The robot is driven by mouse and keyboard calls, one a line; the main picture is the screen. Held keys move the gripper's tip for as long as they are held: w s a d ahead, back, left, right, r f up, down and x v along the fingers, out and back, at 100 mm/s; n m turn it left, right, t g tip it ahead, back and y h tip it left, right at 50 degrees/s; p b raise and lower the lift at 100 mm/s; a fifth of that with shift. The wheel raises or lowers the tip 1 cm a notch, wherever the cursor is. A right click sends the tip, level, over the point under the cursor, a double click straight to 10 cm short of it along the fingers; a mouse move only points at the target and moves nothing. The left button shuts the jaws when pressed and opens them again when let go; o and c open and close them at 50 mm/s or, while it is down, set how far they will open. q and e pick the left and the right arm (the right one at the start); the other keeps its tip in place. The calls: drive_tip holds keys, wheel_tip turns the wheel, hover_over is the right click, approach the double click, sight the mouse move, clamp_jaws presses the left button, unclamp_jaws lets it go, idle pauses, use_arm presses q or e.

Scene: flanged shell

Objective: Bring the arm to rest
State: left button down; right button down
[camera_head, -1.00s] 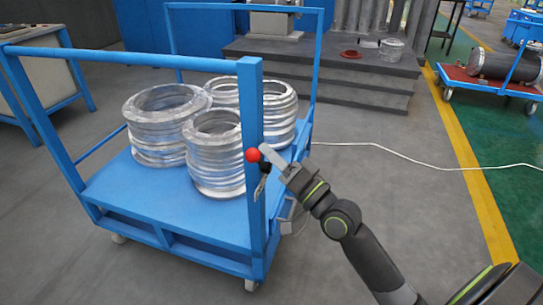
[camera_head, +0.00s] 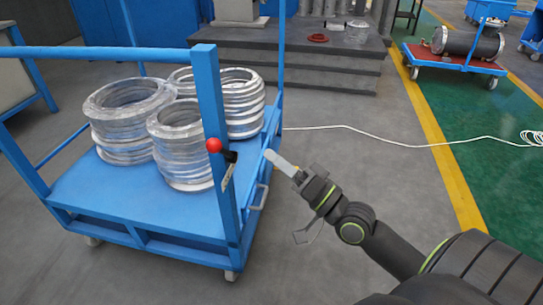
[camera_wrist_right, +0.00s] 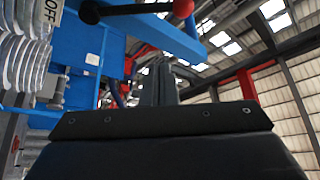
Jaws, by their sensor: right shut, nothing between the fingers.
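My right arm comes in from the lower right in the head view. Its gripper (camera_head: 283,165) is shut and empty, just right of the blue cart's corner post (camera_head: 212,120). A red ball knob (camera_head: 213,145) on a black lever sits on that post, left of the fingertips and apart from them. In the right wrist view the gripper (camera_wrist_right: 158,85) points up, and the red knob (camera_wrist_right: 183,8) shows at the top. My left gripper is not in view.
The blue cart carries several silver flanged rings (camera_head: 180,145). A grey stepped platform (camera_head: 300,60) stands behind. A white cable (camera_head: 390,142) lies on the floor at right. A second cart with a dark cylinder (camera_head: 465,44) stands at upper right. Floor around the right arm is clear.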

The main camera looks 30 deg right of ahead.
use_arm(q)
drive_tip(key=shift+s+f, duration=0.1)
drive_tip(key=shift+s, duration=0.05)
